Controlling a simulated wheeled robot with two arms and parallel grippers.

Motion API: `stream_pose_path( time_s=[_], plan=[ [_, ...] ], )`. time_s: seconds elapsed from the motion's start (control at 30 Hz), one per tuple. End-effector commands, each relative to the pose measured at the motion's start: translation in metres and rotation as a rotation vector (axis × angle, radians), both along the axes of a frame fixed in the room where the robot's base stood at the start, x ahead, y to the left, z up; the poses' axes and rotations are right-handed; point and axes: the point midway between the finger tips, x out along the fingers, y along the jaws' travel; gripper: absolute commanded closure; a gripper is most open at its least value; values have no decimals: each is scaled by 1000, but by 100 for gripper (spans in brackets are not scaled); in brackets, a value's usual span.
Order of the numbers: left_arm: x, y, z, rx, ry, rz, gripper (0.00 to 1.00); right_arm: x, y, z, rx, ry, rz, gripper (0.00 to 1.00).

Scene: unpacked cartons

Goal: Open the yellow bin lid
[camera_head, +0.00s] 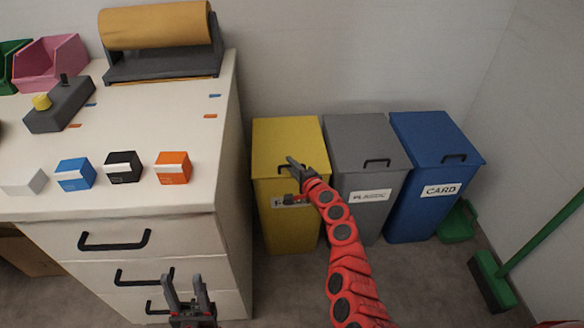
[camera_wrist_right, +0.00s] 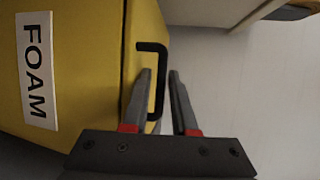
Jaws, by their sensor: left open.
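The yellow bin (camera_head: 287,135) stands beside the drawer unit, with its lid down and a black handle (camera_head: 283,170) at the lid's front. Its FOAM label (camera_wrist_right: 36,70) shows in the right wrist view. My right gripper (camera_head: 292,172) is at the handle. In the right wrist view its fingers (camera_wrist_right: 161,80) are apart, with the handle bar (camera_wrist_right: 161,65) between them and a small gap to the right finger. Contact with the left finger is unclear. My left gripper (camera_head: 187,284) is open and empty in front of the drawers.
A grey bin (camera_head: 365,140) and a blue CARD bin (camera_head: 430,135) stand to the right of the yellow one. The white drawer unit (camera_head: 233,190) is close on its left. A green broom (camera_head: 492,280) and dustpan (camera_head: 457,225) are at the far right.

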Motion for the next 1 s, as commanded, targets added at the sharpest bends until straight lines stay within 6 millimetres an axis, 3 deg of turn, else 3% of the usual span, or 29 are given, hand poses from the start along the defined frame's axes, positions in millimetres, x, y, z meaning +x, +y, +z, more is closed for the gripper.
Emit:
stream_pose_path(
  time_s=[0.23, 0.4, 1.0],
  plan=[
    [0, 0, 0, 0, 0, 0, 50, 0, 0, 0, 0, 0, 0, 74],
    [0, 0, 0, 0, 0, 0, 50, 0, 0, 0, -1, 0, 0, 100],
    [0, 0, 0, 0, 0, 0, 50, 0, 0, 0, -1, 0, 1, 100]
  ],
)
